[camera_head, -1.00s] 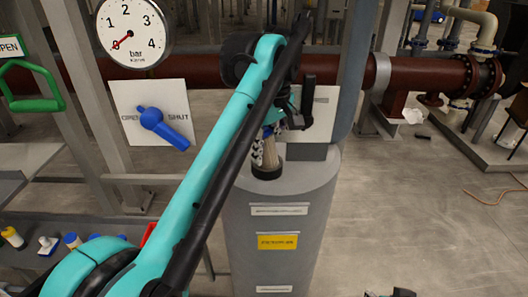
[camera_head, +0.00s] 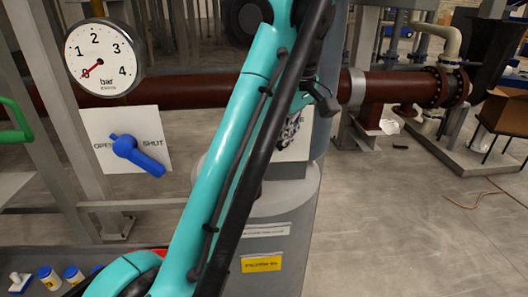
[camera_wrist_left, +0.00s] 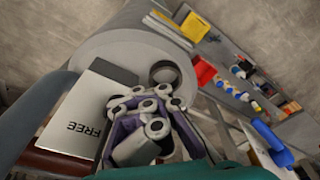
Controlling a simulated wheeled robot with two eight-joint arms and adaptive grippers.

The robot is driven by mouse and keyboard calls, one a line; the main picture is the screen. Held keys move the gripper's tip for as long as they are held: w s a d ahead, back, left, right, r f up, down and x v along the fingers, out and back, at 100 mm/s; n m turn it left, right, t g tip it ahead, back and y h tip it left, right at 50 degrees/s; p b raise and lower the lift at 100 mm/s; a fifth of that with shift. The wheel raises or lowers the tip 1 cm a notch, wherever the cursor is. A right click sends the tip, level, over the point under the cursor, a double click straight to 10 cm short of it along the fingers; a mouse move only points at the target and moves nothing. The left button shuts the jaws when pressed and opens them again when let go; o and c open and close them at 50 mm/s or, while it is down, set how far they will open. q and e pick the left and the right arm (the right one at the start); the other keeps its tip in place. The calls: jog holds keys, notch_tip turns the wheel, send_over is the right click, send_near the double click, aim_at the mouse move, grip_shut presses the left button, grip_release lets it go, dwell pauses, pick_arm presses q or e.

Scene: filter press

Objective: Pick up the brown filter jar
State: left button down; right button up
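My left gripper (camera_head: 290,130) is mostly hidden behind my teal arm in the head view, above the top of a grey cylindrical housing (camera_head: 290,205). In the left wrist view the gripper's grey knuckles and dark purple pads (camera_wrist_left: 148,112) fill the middle, beside a dark round ring (camera_wrist_left: 166,72) on the housing top. I cannot tell how far apart the fingers are, and I see nothing clearly held. I cannot pick out a brown filter jar for certain. Small white jars with blue lids (camera_head: 47,277) stand on the bench at lower left. My right gripper is not in view.
A gauge (camera_head: 103,57) and a blue valve handle (camera_head: 138,155) are on the left. A large brown pipe (camera_head: 400,88) runs behind. A FREE sign (camera_wrist_left: 82,118) stands by the housing. The bench with coloured items (camera_wrist_left: 240,75) is beyond it.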

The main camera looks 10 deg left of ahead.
pick_arm(q)
jog(key=shift+s+d+r, duration=0.3)
jog(key=shift+d+r, duration=0.15)
jog(key=shift+d, duration=0.25)
